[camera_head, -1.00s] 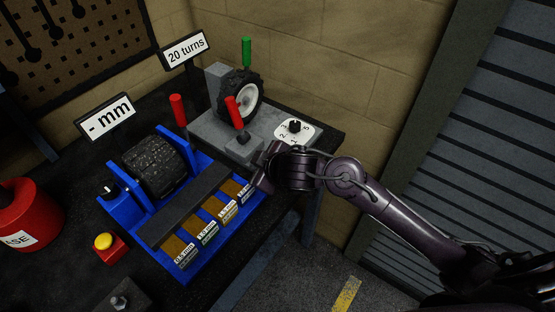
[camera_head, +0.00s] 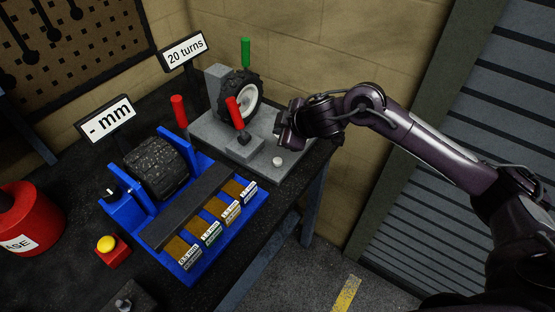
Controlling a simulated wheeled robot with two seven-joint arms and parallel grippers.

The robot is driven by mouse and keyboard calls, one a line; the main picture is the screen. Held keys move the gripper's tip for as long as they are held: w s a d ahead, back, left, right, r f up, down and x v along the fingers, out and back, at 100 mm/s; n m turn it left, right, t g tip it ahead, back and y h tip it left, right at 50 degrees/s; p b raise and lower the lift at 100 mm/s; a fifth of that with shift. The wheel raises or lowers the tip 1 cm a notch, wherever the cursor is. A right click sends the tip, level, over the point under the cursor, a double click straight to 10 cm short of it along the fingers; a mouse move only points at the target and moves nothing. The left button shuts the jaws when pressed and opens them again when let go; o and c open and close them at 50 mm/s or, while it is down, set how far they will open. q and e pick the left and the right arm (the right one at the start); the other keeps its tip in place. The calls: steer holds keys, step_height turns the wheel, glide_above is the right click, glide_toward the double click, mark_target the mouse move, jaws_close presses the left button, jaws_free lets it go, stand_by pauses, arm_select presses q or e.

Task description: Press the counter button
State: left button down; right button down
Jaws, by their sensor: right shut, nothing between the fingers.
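A small whitish round button (camera_head: 278,161) sits on the front right part of the grey base (camera_head: 215,130) that carries the small black tyre (camera_head: 240,95). A yellow button (camera_head: 106,243) on a red box (camera_head: 117,257) stands at the left front of the bench. Which one is the counter button is not marked. My right gripper (camera_head: 284,132) is shut and empty, above the right end of the grey base. It is apart from the whitish button, which shows just below it. It hides the white numbered dial seen earlier. My left gripper is not in view.
A blue tester (camera_head: 205,260) with a large dark roller (camera_head: 157,168) and labelled blocks stands mid-bench. Red levers (camera_head: 236,112) and a green lever (camera_head: 246,52) stick up. Signs read "20 turns" (camera_head: 185,52) and "- mm" (camera_head: 106,119). A red can (camera_head: 28,222) is at left.

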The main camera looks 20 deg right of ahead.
steer(key=b, duration=0.8)
glide_above(280, 163)
step_height(280, 163, down, 8)
steer(key=shift+d, duration=0.1)
steer(key=shift+f, duration=0.35)
stand_by(1.2)
steer(key=shift+f+b, duration=0.35)
steer(key=shift+f, duration=0.1)
steer(key=shift+f+b, duration=0.3)
steer(key=shift+f, duration=0.25)
stand_by(0.6)
steer(key=shift+r, duration=0.1)
steer(key=shift+r+p, duration=0.85)
steer(key=shift+p, duration=0.25)
